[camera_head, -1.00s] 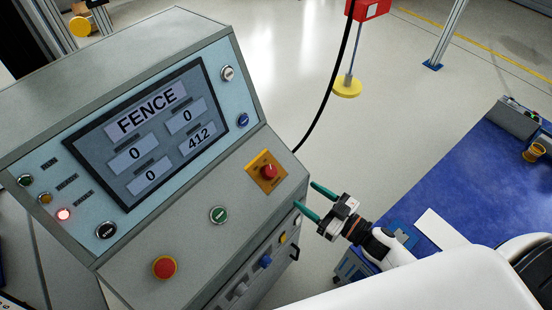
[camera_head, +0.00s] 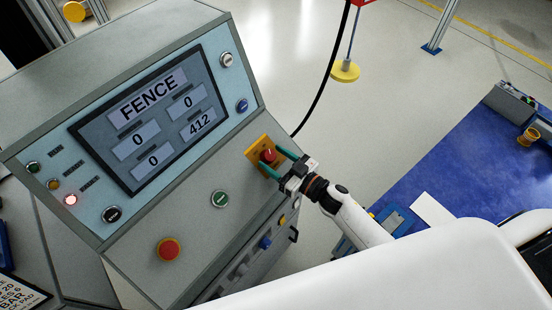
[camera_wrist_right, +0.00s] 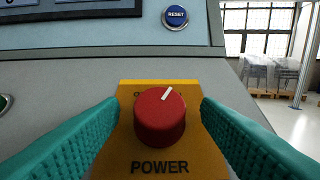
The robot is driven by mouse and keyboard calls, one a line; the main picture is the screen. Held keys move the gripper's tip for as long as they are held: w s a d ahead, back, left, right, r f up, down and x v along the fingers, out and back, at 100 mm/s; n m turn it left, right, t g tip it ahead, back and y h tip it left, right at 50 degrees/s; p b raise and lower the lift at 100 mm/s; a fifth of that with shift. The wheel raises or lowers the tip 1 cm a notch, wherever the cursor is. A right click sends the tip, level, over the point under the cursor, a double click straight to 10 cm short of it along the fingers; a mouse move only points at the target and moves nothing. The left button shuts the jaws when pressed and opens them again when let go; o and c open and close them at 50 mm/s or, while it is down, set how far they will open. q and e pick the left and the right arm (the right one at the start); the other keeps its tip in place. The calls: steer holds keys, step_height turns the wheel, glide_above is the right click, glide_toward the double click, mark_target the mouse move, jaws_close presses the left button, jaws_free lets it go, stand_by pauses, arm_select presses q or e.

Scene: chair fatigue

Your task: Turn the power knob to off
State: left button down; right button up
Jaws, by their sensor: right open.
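The power knob (camera_head: 268,156) is red and sits on a yellow plate (camera_head: 256,147) on the console's sloped panel. In the right wrist view the knob (camera_wrist_right: 160,116) shows a white pointer mark tilted slightly right of straight up, above the word POWER. My right gripper (camera_head: 278,162) is open, its two green fingers on either side of the knob. In the wrist view the fingers flank the knob with a gap on each side. The label above the knob is mostly hidden. My left gripper is not in view.
The console (camera_head: 190,215) also carries a green button (camera_head: 219,199), a red stop button (camera_head: 169,249) and a screen (camera_head: 150,118) reading FENCE. A blue reset button (camera_wrist_right: 175,17) is above the knob. A blue-topped table (camera_head: 440,160) stands at right.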

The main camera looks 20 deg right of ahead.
steer(key=c, duration=1)
steer(key=shift+n+y, duration=0.3)
steer(key=shift+w+d+n+g+y, duration=0.1)
steer(key=shift+d+n+g+y, duration=0.05)
steer(key=shift+n+g+y, duration=0.55)
steer(key=shift+w+d+n+g+y, duration=0.1)
steer(key=shift+n+g+y, duration=0.3)
steer(key=shift+n, duration=0.5)
steer(key=n+g+y, duration=0.1)
steer(key=n+g+b, duration=0.1)
steer(key=n, duration=0.1)
steer(key=shift+w+d+n+g+y, duration=0.15)
steer(key=shift+n+g+y, duration=0.15)
steer(key=shift+g+y, duration=0.1)
steer(key=n+g+b, duration=0.1)
steer(key=n+g+y, duration=0.1)
steer(key=n+g, duration=0.1)
steer(key=n+g+b, duration=0.1)
steer(key=n, duration=0.1)
steer(key=shift+w+d+r+g+y+b, duration=0.1)
steer(key=shift+w+d+g+y+b, duration=0.05)
steer(key=shift+w+g+y+b, duration=0.2)
steer(key=shift+w+r+n+g+b, duration=0.15)
steer(key=shift+n+g+b, duration=0.45)
steer(key=shift+n+g, duration=0.85)
steer(key=shift+n, duration=0.25)
steer(key=o, duration=1)
